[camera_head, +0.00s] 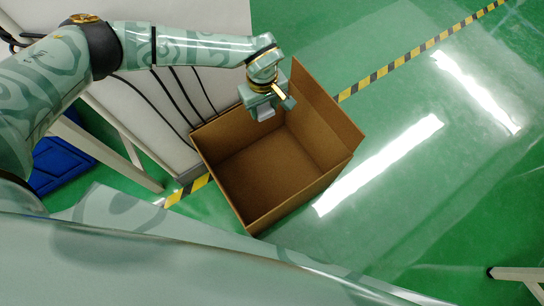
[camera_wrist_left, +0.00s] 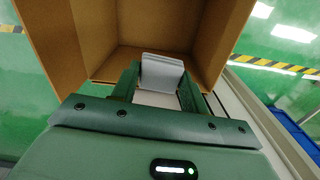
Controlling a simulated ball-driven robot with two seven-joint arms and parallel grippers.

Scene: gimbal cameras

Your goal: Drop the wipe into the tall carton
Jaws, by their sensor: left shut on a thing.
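The tall carton (camera_head: 240,200) is an open brown cardboard box standing on the green floor, and it looks empty inside. It also fills the upper part of the left wrist view (camera_wrist_left: 195,22). My left gripper (camera_head: 266,112) is over the carton's far left part, near its upper rim. In the left wrist view the left gripper (camera_wrist_left: 160,85) is shut on the wipe (camera_wrist_left: 162,70), a folded pale grey-white piece. The wipe shows against the carton's inside. I cannot tell exactly how far it is above the carton's bottom. My right gripper is not in view.
A white table (camera_head: 165,100) with dark cables stands left of the carton, close to it. A blue crate (camera_head: 62,165) is under it. Yellow-black tape (camera_head: 400,62) crosses the floor.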

